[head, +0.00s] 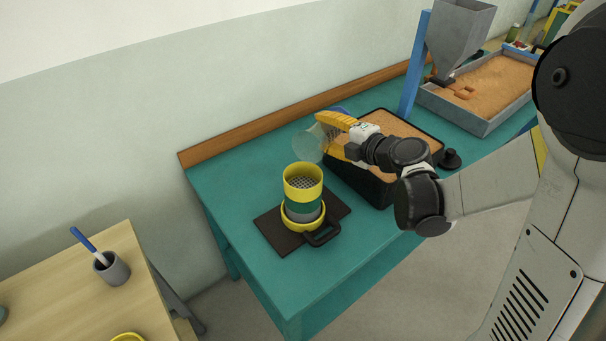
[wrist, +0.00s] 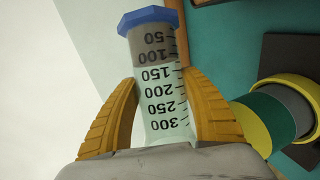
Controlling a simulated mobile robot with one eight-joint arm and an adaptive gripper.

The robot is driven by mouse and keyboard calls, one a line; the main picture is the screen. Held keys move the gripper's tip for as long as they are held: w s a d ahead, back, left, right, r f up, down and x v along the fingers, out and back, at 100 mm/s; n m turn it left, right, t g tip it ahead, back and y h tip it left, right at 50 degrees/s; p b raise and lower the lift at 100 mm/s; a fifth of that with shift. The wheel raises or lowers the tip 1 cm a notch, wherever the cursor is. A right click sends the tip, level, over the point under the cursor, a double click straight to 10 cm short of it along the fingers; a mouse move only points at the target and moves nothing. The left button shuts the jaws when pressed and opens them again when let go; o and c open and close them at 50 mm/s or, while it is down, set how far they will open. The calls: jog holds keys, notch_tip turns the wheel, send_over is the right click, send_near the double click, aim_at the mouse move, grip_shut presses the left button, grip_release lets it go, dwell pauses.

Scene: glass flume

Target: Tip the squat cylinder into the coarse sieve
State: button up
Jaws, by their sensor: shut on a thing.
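My gripper (head: 336,135) is shut on the squat cylinder (head: 308,144), a clear graduated vessel. In the wrist view, the cylinder (wrist: 160,90) is between the yellow fingers (wrist: 163,115), with its blue foot at the far end. Grey-brown material fills the foot end to a little past the 100 mark. The cylinder leans, its clear end toward the left in the head view. The coarse sieve (head: 303,190) seems to be the yellow top ring with mesh, on a green and grey stack. The cylinder appears above and beyond it, apart from it. The stack's side shows in the wrist view (wrist: 243,125).
The stack stands on a dark mat (head: 270,232) with a black handle (head: 322,236) on the teal bench (head: 300,280). A black sand-filled box (head: 370,185) is right of the stack. A hopper (head: 455,40) and sand tray (head: 490,125) are farther back. The front bench corner is clear.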

aim_at(326, 126)
jog(key=shift+s+a+r+n+t+b, duration=0.2)
jog(key=shift+r+n+t, duration=0.1)
jog(key=shift+r+n, duration=0.2)
jog(key=shift+s+a+r+n+t+b, duration=0.15)
jog(key=shift+s+r+n+t, duration=0.15)
jog(key=shift+r+n, duration=0.2)
jog(key=shift+s+a+r+n+t+b, duration=0.15)
jog(key=shift+r+n+t, duration=0.15)
jog(key=shift+r+n, duration=0.15)
dwell(2.4)
